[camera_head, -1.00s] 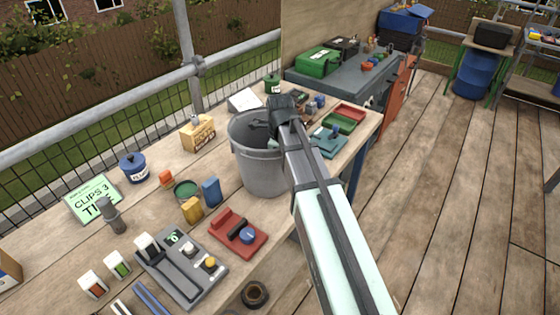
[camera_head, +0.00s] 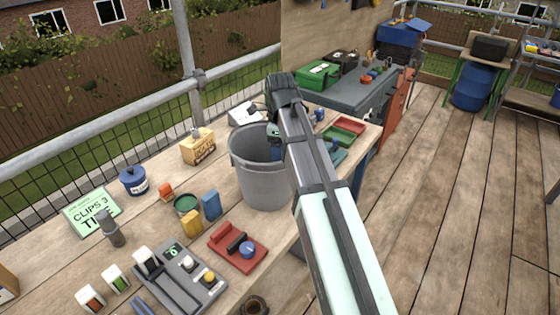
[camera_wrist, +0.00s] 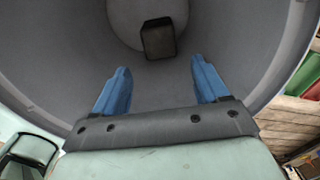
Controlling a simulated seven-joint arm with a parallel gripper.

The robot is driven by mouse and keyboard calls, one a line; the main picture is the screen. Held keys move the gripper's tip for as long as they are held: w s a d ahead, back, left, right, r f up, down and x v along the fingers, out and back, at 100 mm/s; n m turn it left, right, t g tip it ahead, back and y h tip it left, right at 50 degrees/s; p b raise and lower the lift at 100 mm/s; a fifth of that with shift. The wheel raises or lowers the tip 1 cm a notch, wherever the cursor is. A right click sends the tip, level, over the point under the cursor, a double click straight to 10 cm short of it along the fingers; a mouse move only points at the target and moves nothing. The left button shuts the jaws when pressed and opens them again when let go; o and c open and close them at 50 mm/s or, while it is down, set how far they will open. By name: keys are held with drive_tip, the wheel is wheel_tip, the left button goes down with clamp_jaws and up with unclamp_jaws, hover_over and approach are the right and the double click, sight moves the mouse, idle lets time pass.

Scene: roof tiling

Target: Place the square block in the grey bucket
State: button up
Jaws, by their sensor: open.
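The grey bucket (camera_head: 266,188) stands on the wooden workbench, partly covered by my arm in the head view. Its inner wall and floor fill most of the wrist view. A dark, square-looking block (camera_wrist: 158,38) lies inside on the bucket's floor. The block is hidden in the head view. My gripper (camera_wrist: 160,78) points down into the bucket with its two blue fingers spread apart and nothing between them. The block is beyond the fingertips, apart from them. In the head view my gripper (camera_head: 276,154) is at the bucket's mouth, partly hidden by my arm.
A cardboard-coloured box (camera_head: 198,147) and a blue tin (camera_head: 133,180) stand left of the bucket. Blue (camera_head: 211,204) and yellow blocks and a red tool (camera_head: 238,246) are in front. Red and green trays (camera_head: 342,134) lie to the right. A railing runs behind.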

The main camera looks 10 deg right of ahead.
drive_tip(key=shift+r, duration=1.6)
